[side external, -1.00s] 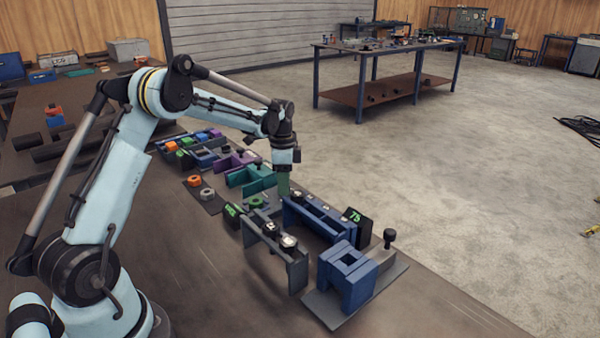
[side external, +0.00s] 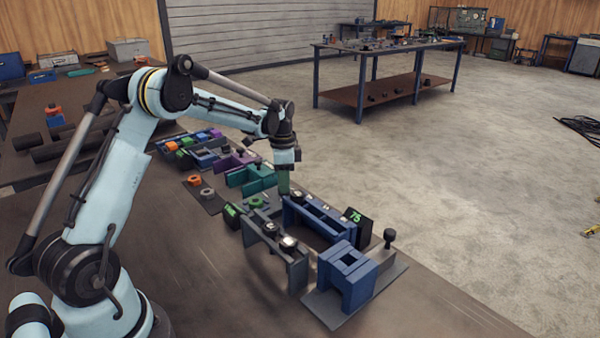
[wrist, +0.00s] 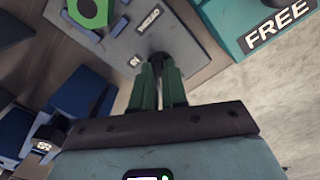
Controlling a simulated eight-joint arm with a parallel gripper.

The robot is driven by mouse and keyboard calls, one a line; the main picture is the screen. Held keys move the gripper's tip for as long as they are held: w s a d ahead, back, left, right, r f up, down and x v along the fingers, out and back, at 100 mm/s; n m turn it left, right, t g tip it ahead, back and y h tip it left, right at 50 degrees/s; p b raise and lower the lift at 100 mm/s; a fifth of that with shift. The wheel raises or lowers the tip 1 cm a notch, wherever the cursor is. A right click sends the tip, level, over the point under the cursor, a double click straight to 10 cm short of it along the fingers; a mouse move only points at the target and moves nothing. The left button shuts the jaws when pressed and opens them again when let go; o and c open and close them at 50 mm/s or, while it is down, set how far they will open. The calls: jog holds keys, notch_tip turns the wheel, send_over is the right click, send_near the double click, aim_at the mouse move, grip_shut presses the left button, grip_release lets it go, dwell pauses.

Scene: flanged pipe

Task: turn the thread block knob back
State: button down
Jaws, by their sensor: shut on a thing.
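My gripper (wrist: 168,82) has its green fingers closed around a small dark knob (wrist: 157,57) in the wrist view. The knob stands on a grey block (wrist: 190,50) with small white labels; I take it to be the thread block knob. In the side view my gripper (side external: 284,188) points straight down behind the left end of a blue frame. The knob is hidden there. The fingers cover part of the knob in the wrist view, and I cannot read its turn angle.
A blue frame (side external: 322,222), a grey frame (side external: 270,245) and a blue block (side external: 346,278) stand close by. Bare bench lies in front.

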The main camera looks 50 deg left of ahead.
jog(key=n, duration=0.6)
jog(key=shift+n, duration=0.4)
dwell(0.4)
jog(key=c, duration=1.2)
grip_release()
jog(key=shift+o, duration=0.2)
jog(key=shift+r, duration=0.1)
notch_tip(320, 180, up, 12)
